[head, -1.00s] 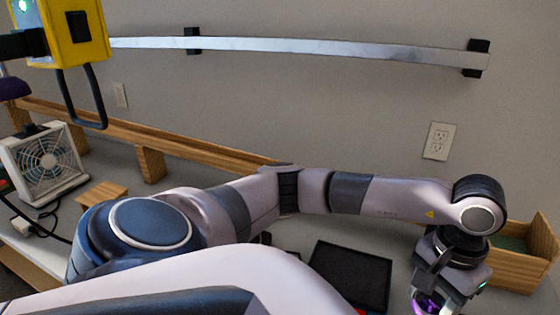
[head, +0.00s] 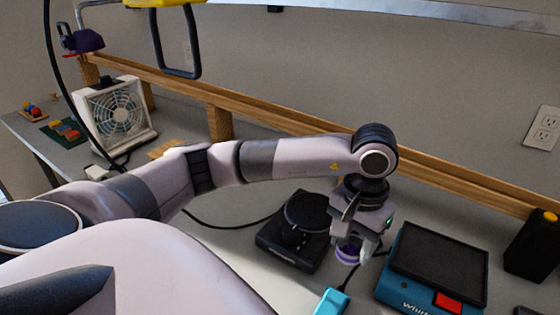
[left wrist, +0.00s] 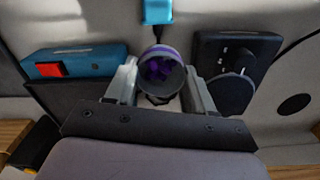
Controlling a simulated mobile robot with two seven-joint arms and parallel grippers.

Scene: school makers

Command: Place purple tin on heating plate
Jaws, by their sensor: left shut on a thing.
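My left gripper (head: 350,246) is shut on the purple tin (head: 347,254) and holds it above the table, just right of the heating plate. In the left wrist view the open-topped tin (left wrist: 160,78) sits between the two fingers, with purple contents inside. The heating plate (head: 306,211) is a black device with a round dark top, partly hidden by dark parts in front of it. In the left wrist view the heating plate (left wrist: 233,94) lies right of the tin, apart from it. My right gripper is not in view.
A blue device with a black top and red patch (head: 436,265) stands right of the tin. A cyan object (head: 331,303) lies in front. A black box (head: 533,247) is at far right. A white fan (head: 117,114) stands at left. A wooden rail (head: 285,126) runs along the back.

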